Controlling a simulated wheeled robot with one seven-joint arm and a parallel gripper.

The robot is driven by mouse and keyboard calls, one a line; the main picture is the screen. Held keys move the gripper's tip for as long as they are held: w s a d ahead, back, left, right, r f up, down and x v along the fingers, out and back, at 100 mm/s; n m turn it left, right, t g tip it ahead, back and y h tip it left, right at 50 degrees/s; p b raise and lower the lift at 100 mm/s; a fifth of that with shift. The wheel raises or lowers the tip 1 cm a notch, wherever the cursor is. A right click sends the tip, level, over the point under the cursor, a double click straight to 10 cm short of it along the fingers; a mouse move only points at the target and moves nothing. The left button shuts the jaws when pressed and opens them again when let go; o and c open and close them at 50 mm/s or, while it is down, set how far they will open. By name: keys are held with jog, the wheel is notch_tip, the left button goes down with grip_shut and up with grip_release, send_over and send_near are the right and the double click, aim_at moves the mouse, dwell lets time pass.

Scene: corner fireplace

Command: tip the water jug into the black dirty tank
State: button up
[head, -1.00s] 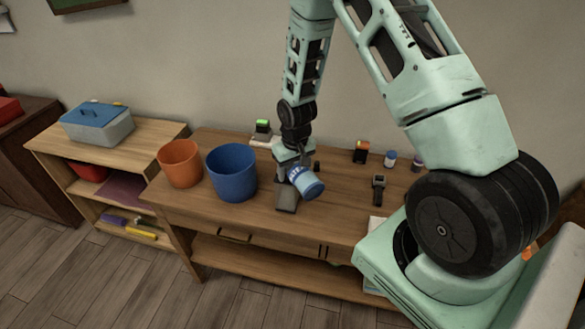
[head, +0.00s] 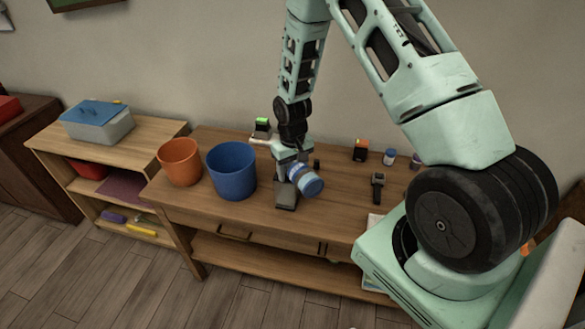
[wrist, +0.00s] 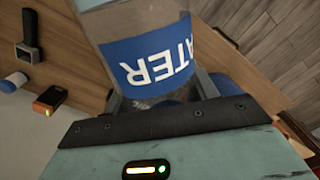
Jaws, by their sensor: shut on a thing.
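My gripper (head: 290,168) is shut on the water jug (head: 306,181) above the middle of the long table. The jug is held tilted, with its blue end pointing down and to the right in the head view. In the wrist view the clear jug (wrist: 155,62) shows a blue label with upside-down white letters, between my gripper's fingers. A dark grey boxy piece (head: 286,195) shows just below the gripper; I cannot tell whether it is the black dirty tank or part of my gripper. No other black tank is clearly visible.
A blue bucket (head: 231,172) and an orange bucket (head: 180,162) stand at the table's left. A lidded bin (head: 97,122) sits on the left shelf.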

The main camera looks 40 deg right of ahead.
jog(key=shift+g, duration=0.3)
jog(key=shift+s+r+g+p, duration=0.1)
jog(key=shift+r+g+p, duration=0.15)
jog(key=shift+g+p, duration=0.35)
dwell(0.5)
